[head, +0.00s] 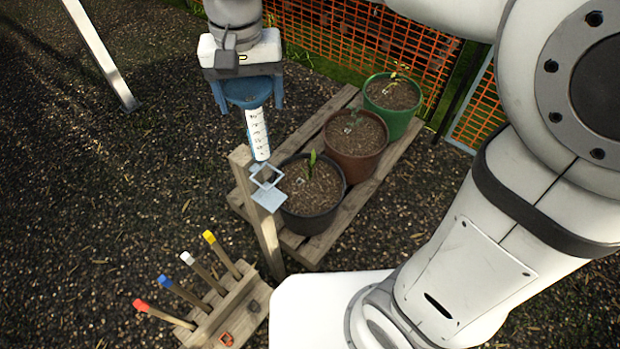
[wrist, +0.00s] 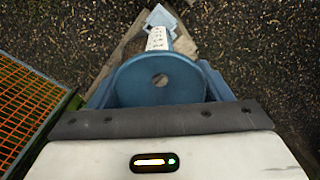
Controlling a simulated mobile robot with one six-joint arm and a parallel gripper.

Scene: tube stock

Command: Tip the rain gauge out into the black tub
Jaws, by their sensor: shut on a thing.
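The rain gauge, a clear tube with a white scale (head: 258,135) under a blue funnel top, hangs upright from my gripper (head: 249,98). The gripper is shut around the blue funnel, which fills the middle of the wrist view (wrist: 135,85). The tube's lower end is just above the square metal bracket (head: 267,177) on a wooden post; I cannot tell whether it is fully clear of it. The black tub (head: 312,226), holding soil and a small green plant, stands on the pallet to the right of the post. The gauge's contents cannot be made out.
A brown pot (head: 354,170) and a green pot (head: 405,122) stand behind the tub on the wooden pallet (head: 398,185). The bracket's post (head: 243,180) rises close by. A wooden rack (head: 235,305) holds several colour-tipped stakes at the front. Orange mesh fencing (head: 330,35) is behind.

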